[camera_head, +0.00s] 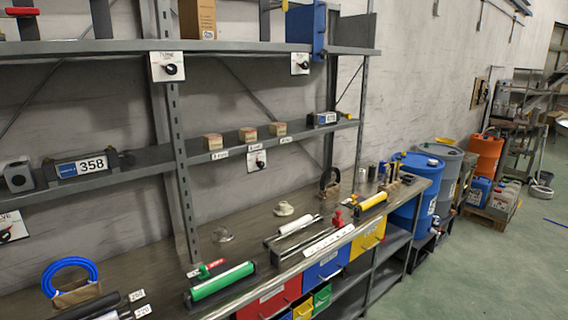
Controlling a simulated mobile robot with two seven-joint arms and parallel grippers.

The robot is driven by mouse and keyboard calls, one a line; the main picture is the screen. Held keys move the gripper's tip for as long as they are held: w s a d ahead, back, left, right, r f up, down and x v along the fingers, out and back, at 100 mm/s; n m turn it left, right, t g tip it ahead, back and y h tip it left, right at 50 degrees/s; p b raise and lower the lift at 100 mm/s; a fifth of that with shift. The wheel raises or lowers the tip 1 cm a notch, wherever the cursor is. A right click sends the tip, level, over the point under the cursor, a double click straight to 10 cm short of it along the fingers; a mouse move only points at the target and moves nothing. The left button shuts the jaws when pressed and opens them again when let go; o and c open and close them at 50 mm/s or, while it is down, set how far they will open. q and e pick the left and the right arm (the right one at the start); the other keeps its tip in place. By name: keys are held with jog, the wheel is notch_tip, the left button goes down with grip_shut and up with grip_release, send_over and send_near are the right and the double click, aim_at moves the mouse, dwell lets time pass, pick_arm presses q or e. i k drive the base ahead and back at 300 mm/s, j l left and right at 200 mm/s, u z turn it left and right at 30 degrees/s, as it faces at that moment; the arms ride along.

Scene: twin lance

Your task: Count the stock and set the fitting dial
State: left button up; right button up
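Three small brown boxes stand in a row on the middle shelf: a left box (213,141), a middle box (248,135) and a right box (277,129). Small white tags sit on the shelf edge below them. White plates with black dials hang at several places: one at the upper left (167,67), one at the upper right (300,63), one under the boxes (257,160) and one at the far left edge (8,228). Their lettering is too small to read surely. Neither of my grippers is in view.
The workbench (150,262) holds a green roller (222,281), a blue ring (69,272) and a yellow roller (373,201). Coloured bins and a blue barrel (416,185) stand below and right. The green floor (490,275) is clear at the right.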

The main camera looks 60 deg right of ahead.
aim_at(260, 164)
jog(key=z, duration=1.9)
